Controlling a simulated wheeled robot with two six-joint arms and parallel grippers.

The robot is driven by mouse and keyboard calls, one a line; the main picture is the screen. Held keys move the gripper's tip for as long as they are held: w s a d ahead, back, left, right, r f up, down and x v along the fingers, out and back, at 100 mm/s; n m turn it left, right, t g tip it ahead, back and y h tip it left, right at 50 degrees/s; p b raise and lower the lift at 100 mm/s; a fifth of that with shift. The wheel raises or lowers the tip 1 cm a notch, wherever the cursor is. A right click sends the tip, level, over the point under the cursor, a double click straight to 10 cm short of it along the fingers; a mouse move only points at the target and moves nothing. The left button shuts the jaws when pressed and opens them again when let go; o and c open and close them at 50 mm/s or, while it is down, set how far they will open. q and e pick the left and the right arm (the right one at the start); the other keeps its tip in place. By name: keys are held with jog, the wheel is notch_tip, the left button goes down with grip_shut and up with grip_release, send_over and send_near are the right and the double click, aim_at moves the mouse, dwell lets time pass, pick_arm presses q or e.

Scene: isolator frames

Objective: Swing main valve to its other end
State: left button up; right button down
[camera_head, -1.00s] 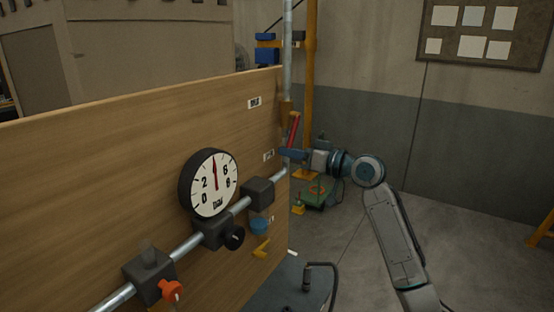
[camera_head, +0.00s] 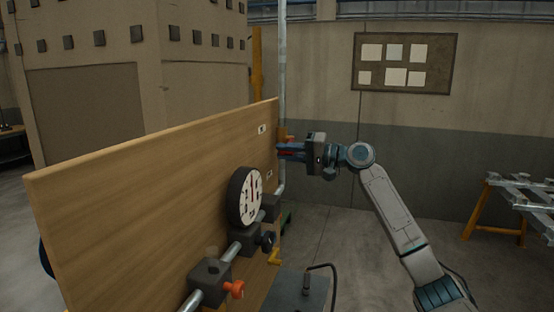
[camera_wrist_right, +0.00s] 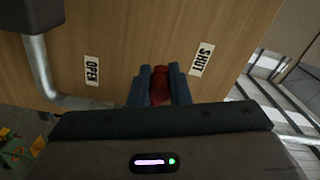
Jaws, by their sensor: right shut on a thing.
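The main valve's red lever (camera_head: 291,153) is at the far right end of the wooden panel, by the upright pipe. In the head view it looks roughly level. My right gripper (camera_head: 286,151) is shut on it. In the right wrist view the red lever (camera_wrist_right: 160,85) shows between the two blue fingers of my right gripper (camera_wrist_right: 160,82). The OPEN label (camera_wrist_right: 91,70) is left of the fingers and the SHUT label (camera_wrist_right: 201,59) is to their right. The fingers partly hide the lever and the valve body. My left gripper is out of view.
A round gauge (camera_head: 245,196) and the lower pipe with dark blocks (camera_head: 210,275) stick out from the panel (camera_head: 150,190). An orange knob (camera_head: 235,289) and a yellow lever (camera_head: 275,257) sit low on it. The floor to the right is open up to a trestle (camera_head: 497,210).

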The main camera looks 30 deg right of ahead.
jog(key=shift+r+m+p, duration=0.3)
jog(key=shift+r+m, duration=0.3)
jog(key=shift+r, duration=0.25)
jog(key=shift+m, duration=0.3)
jog(key=c, duration=1.4)
grip_release()
jog(key=shift+o, duration=0.2)
